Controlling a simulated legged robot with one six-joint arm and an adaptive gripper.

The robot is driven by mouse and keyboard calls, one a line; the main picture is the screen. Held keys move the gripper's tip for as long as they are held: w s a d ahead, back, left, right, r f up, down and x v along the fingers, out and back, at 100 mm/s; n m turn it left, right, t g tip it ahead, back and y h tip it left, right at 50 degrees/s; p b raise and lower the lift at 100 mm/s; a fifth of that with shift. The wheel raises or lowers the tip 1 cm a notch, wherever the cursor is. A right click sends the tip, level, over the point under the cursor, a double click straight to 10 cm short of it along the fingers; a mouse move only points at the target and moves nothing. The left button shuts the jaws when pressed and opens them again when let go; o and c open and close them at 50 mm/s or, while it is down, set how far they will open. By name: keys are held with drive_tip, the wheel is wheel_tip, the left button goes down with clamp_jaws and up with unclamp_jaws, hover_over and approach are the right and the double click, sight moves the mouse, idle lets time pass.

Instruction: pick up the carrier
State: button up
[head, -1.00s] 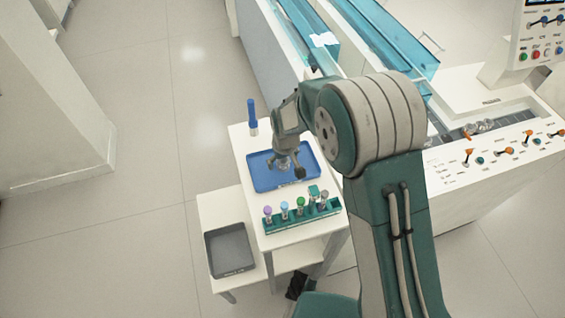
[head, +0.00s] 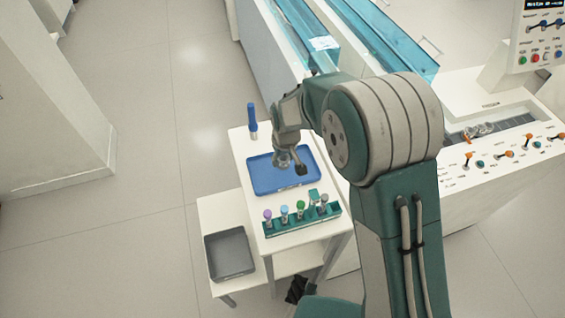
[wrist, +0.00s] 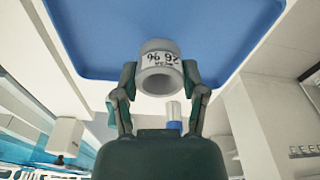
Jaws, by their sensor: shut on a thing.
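The carrier is a short grey hollow cylinder with a white printed label (wrist: 160,66), at the top middle of the wrist view. My gripper (wrist: 160,80) is shut on it, one finger on each side. Its open round end faces the wrist camera. The blue tray (wrist: 232,40) lies behind it. In the head view my gripper (head: 290,166) is over the blue tray (head: 262,181) on the white stand, and the carrier there is small and partly covered by the fingers. I cannot tell for sure how far it is above the tray.
A green rack (head: 300,223) with several coloured-cap tubes stands at the front of the stand. A blue upright bottle (head: 252,120) is at its back left corner. A grey bin (head: 229,252) sits on a lower shelf. The control console (head: 500,165) is to the right.

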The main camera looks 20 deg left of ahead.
drive_tip(key=s+d+r, duration=0.2)
drive_tip(key=d+r, duration=0.4)
drive_tip(key=r, duration=0.1)
drive_tip(key=s+d+r, duration=0.2)
drive_tip(key=d+r, duration=0.5)
drive_tip(key=r, duration=0.1)
drive_tip(key=shift+s, duration=0.4)
